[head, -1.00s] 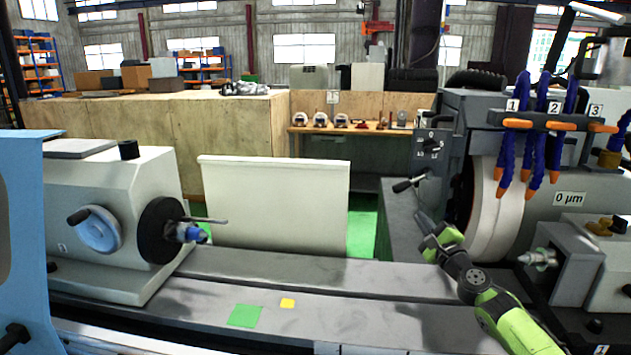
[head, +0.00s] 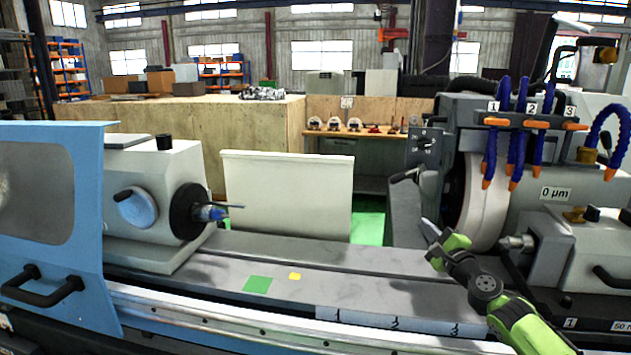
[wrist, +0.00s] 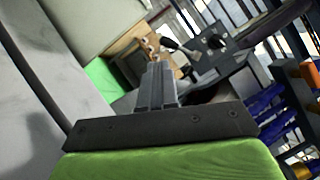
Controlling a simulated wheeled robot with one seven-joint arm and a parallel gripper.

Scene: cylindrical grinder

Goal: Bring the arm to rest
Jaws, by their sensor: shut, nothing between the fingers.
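My arm reaches in from the lower right of the head view, green and black. My gripper (head: 430,228) points up and away, in front of the grinding wheel (head: 479,205) and above the machine bed. In the wrist view my gripper (wrist: 157,85) shows its two grey fingers together with nothing between them. It appears apart from the machine. The selector panel with its lever (head: 425,148) lies beyond it, and also shows in the wrist view (wrist: 214,42).
The workhead (head: 150,195) stands at left, behind a blue door (head: 85,240). Blue coolant hoses (head: 505,150) hang over the wheel. The tailstock (head: 550,255) is close right of my arm. The bed's middle is clear.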

